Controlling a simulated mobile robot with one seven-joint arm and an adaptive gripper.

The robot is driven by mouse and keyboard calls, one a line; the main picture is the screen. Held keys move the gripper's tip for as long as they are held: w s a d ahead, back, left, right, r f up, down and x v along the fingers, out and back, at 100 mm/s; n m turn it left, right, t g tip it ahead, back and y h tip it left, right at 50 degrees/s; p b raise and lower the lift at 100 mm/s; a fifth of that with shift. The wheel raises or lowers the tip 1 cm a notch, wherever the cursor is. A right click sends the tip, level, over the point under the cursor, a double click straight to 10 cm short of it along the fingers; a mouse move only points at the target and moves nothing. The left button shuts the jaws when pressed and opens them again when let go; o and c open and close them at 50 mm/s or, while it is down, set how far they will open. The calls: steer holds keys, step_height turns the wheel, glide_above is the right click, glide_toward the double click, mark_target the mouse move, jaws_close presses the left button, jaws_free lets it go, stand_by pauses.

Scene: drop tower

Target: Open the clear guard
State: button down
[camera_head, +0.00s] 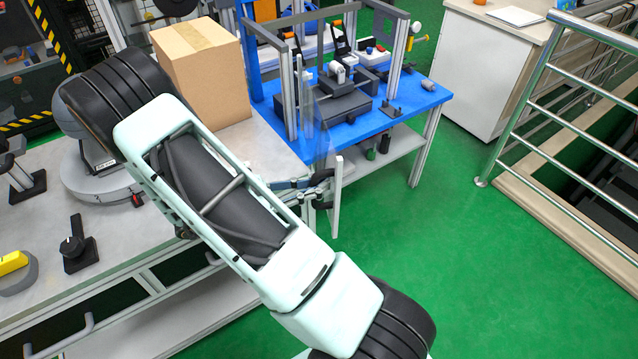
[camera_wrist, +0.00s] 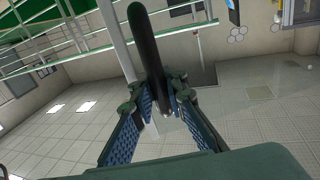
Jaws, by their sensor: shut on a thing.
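The clear guard (camera_head: 322,135) is a see-through panel at the front left of the blue table's metal frame. A pale upright edge bar (camera_head: 336,205) stands just off the table's near corner, so the panel seems swung out from the frame; the exact angle is hard to tell. My gripper (camera_head: 318,189) is at this bar, its fingers pointing right. In the wrist view my gripper (camera_wrist: 164,98) is shut on a dark upright handle (camera_wrist: 145,45), with a pale bar (camera_wrist: 115,40) behind it. The handle is mostly hidden in the head view.
The blue table (camera_head: 415,100) carries the drop tower parts. A cardboard box (camera_head: 205,75) stands on the grey bench (camera_head: 265,150) to the left. A steel railing (camera_head: 540,80) is at the right. The green floor (camera_head: 450,240) between is clear.

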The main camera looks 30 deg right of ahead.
steer(key=shift+a, duration=0.2)
steer(key=shift+s, duration=0.1)
steer(key=c, duration=2.2)
jaws_free()
steer(key=shift+a, duration=0.1)
steer(key=shift+w+a, duration=0.2)
steer(key=shift+a, duration=0.1)
steer(key=v, duration=1.1)
